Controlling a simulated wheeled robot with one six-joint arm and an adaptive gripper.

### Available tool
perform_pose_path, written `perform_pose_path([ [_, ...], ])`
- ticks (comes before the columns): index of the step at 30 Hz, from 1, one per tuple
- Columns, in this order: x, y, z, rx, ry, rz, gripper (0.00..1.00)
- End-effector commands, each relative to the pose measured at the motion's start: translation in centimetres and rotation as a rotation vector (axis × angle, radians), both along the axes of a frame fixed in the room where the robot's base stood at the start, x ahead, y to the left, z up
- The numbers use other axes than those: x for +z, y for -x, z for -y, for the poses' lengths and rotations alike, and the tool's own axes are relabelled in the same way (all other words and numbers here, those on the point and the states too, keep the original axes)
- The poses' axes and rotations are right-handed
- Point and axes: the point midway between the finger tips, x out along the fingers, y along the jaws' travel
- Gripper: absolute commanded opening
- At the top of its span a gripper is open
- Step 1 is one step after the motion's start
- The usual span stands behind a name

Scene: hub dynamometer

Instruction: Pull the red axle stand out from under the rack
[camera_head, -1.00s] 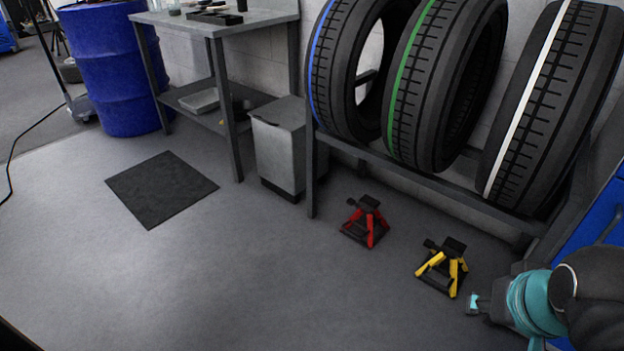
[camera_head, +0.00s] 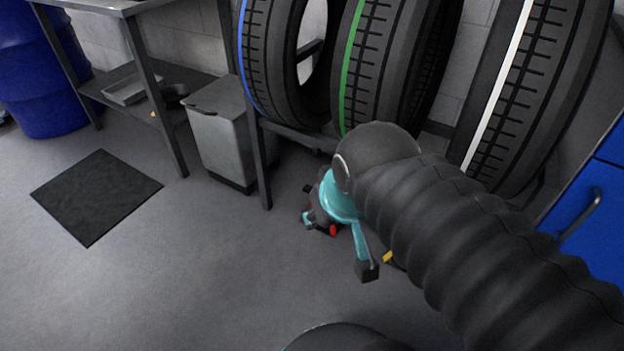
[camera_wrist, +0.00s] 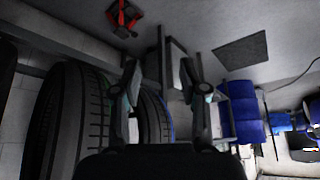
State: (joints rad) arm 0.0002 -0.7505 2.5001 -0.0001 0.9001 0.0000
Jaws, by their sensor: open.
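The red axle stand (camera_head: 333,231) is on the floor at the foot of the tyre rack (camera_head: 265,165). In the head view my gripper (camera_head: 336,244) and wrist cover most of it, leaving a bit of red visible. In the wrist view the red axle stand (camera_wrist: 124,17) shows at the top edge, standing beyond and a little left of the fingertips. My gripper (camera_wrist: 160,68) is open there, with nothing between its two fingers. The stand looks apart from the fingers.
A yellow axle stand (camera_head: 388,257) is mostly hidden behind my arm. Tyres with blue, green and white stripes stand on the rack. A grey bin (camera_head: 217,135) is left of the rack. A blue cabinet (camera_head: 590,215) is at right. Floor around the dark mat (camera_head: 96,195) is clear.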

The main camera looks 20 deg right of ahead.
Motion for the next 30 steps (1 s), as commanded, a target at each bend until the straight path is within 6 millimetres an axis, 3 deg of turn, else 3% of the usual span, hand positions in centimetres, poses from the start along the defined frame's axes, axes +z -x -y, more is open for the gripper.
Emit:
perform_pose_path([
  [1, 0.0, -0.1, 0.0, -0.001, 0.000, -0.001, 0.59],
  [6, -0.2, -1.7, 0.5, -0.037, -0.001, -0.013, 1.00],
  [11, -0.7, -6.0, 1.4, -0.122, 0.001, -0.036, 1.00],
  [20, -3.9, -16.2, 4.6, -0.320, 0.003, -0.072, 1.00],
  [26, -8.0, -23.1, 6.9, -0.443, 0.004, -0.087, 1.00],
  [30, -11.9, -27.7, 8.5, -0.523, 0.006, -0.093, 1.00],
])
